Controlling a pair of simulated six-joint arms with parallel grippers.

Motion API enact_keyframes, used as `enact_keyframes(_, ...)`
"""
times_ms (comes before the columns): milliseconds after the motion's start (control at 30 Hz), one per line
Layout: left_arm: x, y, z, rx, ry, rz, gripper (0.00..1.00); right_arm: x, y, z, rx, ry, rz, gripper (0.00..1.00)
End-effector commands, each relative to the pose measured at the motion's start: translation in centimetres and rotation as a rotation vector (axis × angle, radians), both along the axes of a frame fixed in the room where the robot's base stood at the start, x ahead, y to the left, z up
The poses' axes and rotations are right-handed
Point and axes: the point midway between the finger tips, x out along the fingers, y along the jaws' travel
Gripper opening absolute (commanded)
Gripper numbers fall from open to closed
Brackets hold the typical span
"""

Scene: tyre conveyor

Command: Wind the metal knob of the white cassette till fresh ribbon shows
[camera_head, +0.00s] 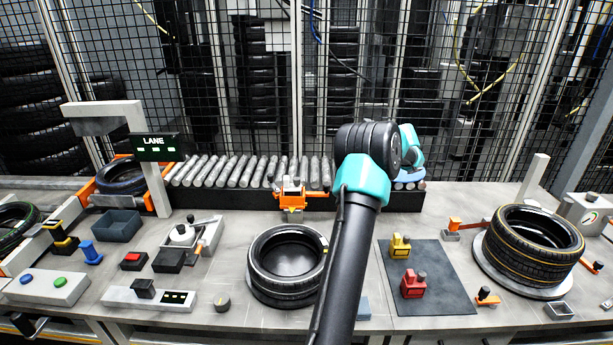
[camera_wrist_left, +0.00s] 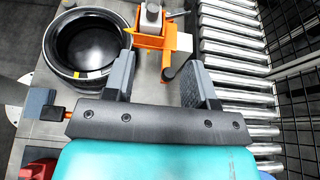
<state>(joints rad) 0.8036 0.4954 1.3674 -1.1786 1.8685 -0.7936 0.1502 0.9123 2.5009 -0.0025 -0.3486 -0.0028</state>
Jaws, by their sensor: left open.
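An orange stand (camera_head: 291,197) is at the front of the rollers, and in the left wrist view (camera_wrist_left: 149,43) it carries a small pale block (camera_wrist_left: 151,20) with a metal-looking knob on top. I cannot tell for certain whether this block is the white cassette; no ribbon is discernible. A dark-tipped lever (camera_wrist_left: 168,75) sticks out from the stand towards my left gripper (camera_wrist_left: 158,82). That gripper is open and empty, its fingers either side of the lever's line, with no visible contact. In the head view its jaws are hidden behind my arm. My right gripper is not in view.
A tyre (camera_head: 258,272) lies just in front of the stand; it also shows in the left wrist view (camera_wrist_left: 55,38). Rollers (camera_head: 232,172) run behind. A dark mat (camera_head: 440,280) holds yellow (camera_head: 400,247) and red (camera_head: 413,284) pieces. A whitish unit (camera_head: 181,234) stands left.

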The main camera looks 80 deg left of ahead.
Motion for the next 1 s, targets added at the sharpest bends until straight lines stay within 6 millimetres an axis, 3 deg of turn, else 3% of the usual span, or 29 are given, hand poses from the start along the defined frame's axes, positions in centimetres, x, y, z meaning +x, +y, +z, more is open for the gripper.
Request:
enact_keyframes(433,-2.1,-6.0,-0.5,-0.018,-0.009,-0.324,0.51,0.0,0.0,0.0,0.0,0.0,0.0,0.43)
enact_keyframes(1000,-2.7,-6.3,-0.9,-0.022,-0.012,-0.346,0.51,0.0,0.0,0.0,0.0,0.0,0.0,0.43)
